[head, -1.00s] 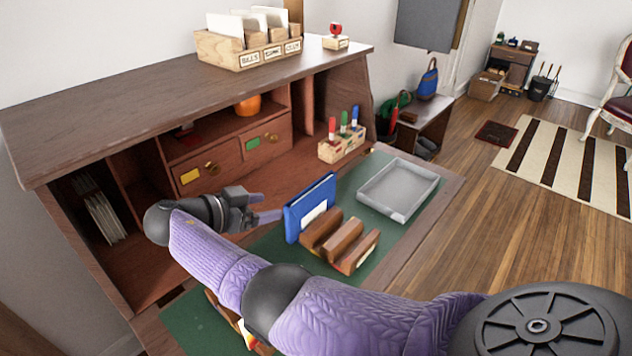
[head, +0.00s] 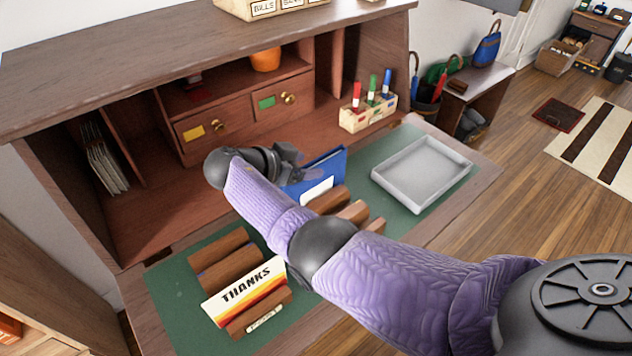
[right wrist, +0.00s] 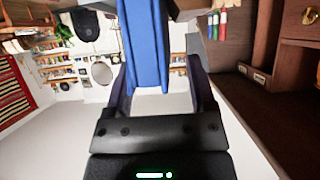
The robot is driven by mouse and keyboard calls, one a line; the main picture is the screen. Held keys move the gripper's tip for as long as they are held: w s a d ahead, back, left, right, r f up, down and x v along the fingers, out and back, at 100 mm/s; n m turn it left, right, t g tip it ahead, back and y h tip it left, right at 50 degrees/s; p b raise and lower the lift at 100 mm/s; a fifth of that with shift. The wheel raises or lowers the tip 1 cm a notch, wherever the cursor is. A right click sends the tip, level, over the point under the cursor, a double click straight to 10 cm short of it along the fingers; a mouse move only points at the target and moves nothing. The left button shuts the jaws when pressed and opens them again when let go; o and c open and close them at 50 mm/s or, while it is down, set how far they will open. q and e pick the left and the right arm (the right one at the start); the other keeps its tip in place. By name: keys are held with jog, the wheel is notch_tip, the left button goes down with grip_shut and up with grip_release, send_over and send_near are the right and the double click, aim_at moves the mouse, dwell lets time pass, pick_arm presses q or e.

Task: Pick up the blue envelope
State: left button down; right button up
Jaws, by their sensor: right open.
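The blue envelope (head: 325,172) with a white label stands upright in a wooden sorter (head: 352,212) on the green desk mat. My right gripper (head: 298,166) is at the envelope's upper left edge and hides part of it. In the right wrist view the envelope (right wrist: 145,48) shows as a blue strip between the spread fingers of my right gripper (right wrist: 158,88). The gripper is open; I cannot tell whether a finger touches the envelope. My left gripper is not in view.
A second wooden rack with a THANKS card (head: 245,290) stands in front. A grey tray (head: 422,174) lies right of the envelope. A marker holder (head: 368,112) and drawers (head: 203,132) are behind. My right forearm crosses above the mat.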

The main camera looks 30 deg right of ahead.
jog(key=shift+x, duration=0.85)
grip_shut()
dwell(0.8)
